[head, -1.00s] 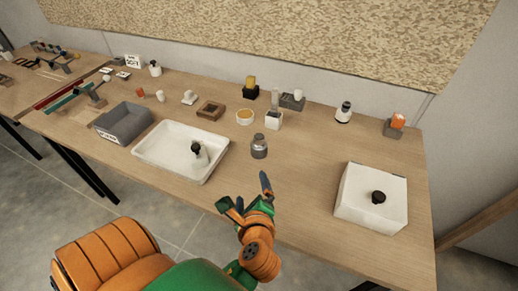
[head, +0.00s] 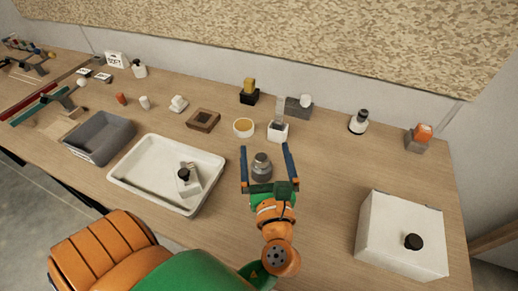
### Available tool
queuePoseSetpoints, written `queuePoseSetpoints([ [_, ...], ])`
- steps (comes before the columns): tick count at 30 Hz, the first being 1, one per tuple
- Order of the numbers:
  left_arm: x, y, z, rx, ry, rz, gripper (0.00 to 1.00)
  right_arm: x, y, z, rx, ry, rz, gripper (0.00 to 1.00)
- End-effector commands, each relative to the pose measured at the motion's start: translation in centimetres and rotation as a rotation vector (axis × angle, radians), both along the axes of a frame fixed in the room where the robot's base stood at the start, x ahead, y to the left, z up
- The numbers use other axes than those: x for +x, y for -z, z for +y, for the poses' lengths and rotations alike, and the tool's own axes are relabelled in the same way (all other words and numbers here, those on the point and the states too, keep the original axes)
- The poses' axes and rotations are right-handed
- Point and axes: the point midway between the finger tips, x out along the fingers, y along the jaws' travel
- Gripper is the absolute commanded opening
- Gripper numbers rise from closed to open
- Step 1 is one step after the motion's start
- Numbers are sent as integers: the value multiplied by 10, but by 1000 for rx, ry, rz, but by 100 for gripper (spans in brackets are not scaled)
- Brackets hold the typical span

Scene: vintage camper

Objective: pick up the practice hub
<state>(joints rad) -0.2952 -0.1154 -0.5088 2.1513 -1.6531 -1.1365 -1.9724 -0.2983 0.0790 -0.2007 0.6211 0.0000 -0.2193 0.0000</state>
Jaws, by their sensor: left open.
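The practice hub seems to be the grey metallic stepped cylinder (head: 261,166) standing upright on the wooden table, right of the white tray; I cannot be sure of its name. My left gripper (head: 266,152) is open, with its two dark blue fingers on either side of the grey cylinder. I cannot tell whether the fingers touch it. The cylinder's lower part is partly hidden by the gripper's palm. My right gripper is not in view.
A white tray (head: 125,179) with a black-topped item (head: 185,174) is left of the gripper. A white box (head: 385,240) with a black knob is at the right. Behind stand a round yellow-filled dish (head: 244,127), a white holder (head: 277,132) and a brown square tray (head: 203,120). Bare table lies right of the gripper.

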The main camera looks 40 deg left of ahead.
Motion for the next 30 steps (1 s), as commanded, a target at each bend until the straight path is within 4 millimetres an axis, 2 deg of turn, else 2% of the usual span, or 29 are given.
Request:
queuePoseSetpoints([
  [1, 0, 18, 0, 0, 0, 0, 100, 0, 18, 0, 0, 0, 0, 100],
  [7, 0, 52, 0, -1, 0, 0, 100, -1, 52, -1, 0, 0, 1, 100],
  [14, 0, 77, -1, 1, 1, 2, 100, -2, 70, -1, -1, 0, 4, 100],
  [18, -1, 116, -1, 2, 1, 5, 100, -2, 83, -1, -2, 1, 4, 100],
  [22, -1, 144, -1, 2, 0, 3, 100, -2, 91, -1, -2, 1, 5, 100],
  [23, -1, 148, 0, 1, 0, 2, 100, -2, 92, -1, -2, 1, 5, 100],
  [24, 4, 142, 4, 2, 0, -2, 100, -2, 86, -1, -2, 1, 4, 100],
  [26, 9, 142, 8, 1, 0, -1, 100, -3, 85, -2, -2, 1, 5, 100],
  [30, 31, 140, 28, 2, -1, -2, 100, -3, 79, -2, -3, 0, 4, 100],
])
